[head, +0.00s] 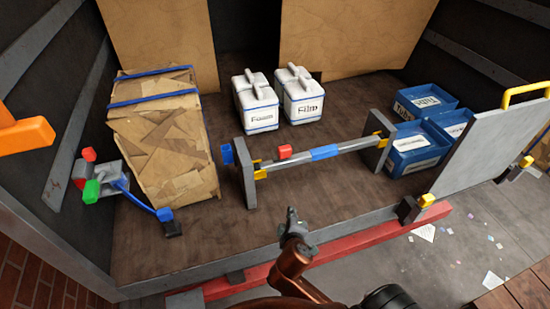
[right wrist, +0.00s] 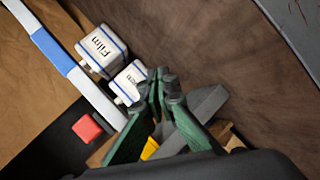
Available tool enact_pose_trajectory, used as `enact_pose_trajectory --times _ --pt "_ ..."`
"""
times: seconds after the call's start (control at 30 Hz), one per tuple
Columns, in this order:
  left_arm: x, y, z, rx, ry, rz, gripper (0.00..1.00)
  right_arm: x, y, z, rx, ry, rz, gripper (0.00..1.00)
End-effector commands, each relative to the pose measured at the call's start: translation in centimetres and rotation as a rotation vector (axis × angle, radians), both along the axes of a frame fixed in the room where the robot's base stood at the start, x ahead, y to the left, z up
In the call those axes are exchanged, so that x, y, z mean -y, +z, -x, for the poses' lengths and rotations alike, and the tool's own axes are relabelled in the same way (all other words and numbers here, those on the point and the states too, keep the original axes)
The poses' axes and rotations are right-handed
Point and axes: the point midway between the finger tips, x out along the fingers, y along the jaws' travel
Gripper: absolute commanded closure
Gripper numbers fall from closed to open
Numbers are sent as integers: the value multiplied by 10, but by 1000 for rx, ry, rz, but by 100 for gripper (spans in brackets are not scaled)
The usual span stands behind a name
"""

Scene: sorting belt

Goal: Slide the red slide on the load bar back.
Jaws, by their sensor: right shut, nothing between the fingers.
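The load bar (head: 350,147) is a grey rail between two grey end posts. Its red slide (head: 285,152) sits near the left post, and a blue band (head: 324,153) lies to the right of it. My right gripper (head: 293,217) is in front of and below the bar, apart from the slide. In the right wrist view my right gripper (right wrist: 163,77) is shut and empty. There the red slide (right wrist: 87,128) is left of the fingers, and the bar (right wrist: 92,92) with its blue band (right wrist: 53,50) runs diagonally. My left gripper is not in view.
Blue bins (head: 418,146) are at the right, beside a grey panel (head: 490,140). A strapped cardboard stack (head: 165,145) is at the left, next to a lever unit with coloured knobs (head: 92,190).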

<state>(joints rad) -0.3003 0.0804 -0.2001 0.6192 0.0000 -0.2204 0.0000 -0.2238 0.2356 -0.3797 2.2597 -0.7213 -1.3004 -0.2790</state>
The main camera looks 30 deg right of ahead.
Motion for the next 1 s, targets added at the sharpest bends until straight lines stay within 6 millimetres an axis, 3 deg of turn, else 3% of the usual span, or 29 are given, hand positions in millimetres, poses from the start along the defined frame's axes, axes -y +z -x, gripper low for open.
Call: enact_pose_trajectory --times 0.2,0.33,0.47,0.8,1.0 --pt "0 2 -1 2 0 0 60 -37 89 -49 154 125 339 100" --pt "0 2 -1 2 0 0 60 -59 129 -61 222 168 497 100" --pt "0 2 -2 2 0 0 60 -67 141 -64 245 180 551 100" --pt "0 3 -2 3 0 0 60 -66 142 -66 245 179 552 100" --pt "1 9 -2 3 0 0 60 -56 144 -85 245 179 555 100"
